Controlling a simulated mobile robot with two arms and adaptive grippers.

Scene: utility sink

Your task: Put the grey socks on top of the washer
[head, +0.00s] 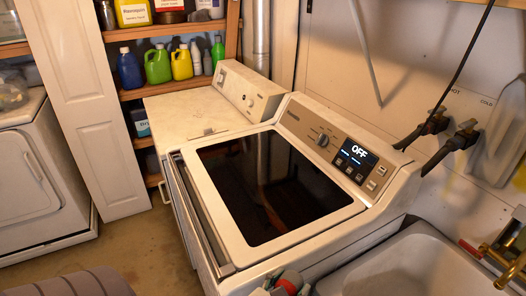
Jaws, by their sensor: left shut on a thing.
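The washer (338,225) stands in the middle of the head view, white, with a dark glass lid that is closed. Its control panel (340,150) has a knob and a display reading OFF. No other socks are in view. My right gripper is not in view.
A second white machine (190,108) stands behind the washer, and another (25,190) at the far left. A utility sink (415,270) with a brass tap (508,255) lies at right. Shelves hold bottles (158,65). The washer's glass lid is bare.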

